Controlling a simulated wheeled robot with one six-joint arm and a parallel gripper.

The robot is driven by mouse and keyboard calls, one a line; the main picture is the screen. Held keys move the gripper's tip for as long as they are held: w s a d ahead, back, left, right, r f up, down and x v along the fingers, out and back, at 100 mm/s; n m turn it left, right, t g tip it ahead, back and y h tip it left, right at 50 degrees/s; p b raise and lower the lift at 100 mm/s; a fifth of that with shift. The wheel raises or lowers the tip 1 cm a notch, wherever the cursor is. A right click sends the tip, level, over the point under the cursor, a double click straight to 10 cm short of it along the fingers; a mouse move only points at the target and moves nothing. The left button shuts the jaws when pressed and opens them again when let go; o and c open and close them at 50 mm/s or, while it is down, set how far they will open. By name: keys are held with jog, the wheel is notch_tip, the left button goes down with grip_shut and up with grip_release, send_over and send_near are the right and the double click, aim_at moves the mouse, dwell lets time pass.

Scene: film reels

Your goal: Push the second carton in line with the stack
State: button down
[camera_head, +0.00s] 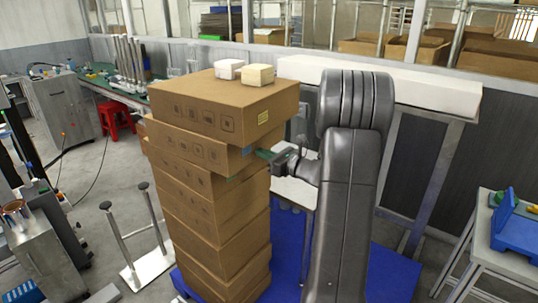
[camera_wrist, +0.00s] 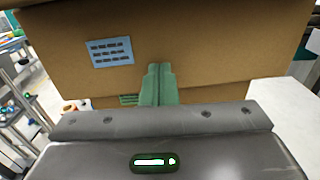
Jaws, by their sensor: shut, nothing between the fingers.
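A tall stack of brown cartons stands on a blue base (camera_head: 290,240). The top carton (camera_head: 235,115) carries two small white boxes. The second carton (camera_head: 200,150) from the top sticks out to the left of the ones around it, and its left end overhangs. My gripper (camera_head: 263,154) is shut and empty, its green fingertips at the right-hand side of the second carton. In the wrist view, the shut green fingers (camera_wrist: 158,84) point at a brown carton face with a blue label (camera_wrist: 110,52). I cannot tell whether the fingertips touch it.
The two small white boxes (camera_head: 258,75) lie loose on the top carton. A metal stand (camera_head: 140,240) is on the floor left of the stack.

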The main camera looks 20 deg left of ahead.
jog(key=shift+a, duration=0.1)
jog(key=b+x, duration=0.1)
jog(key=x, duration=0.5)
jog(key=shift+w+a, duration=0.1)
jog(key=shift+a, duration=0.1)
jog(key=shift+d, duration=0.1)
jog(key=shift+d, duration=0.3)
jog(key=b+v, duration=0.2)
jog(key=v, duration=1.1)
jog(key=shift+b, duration=0.3)
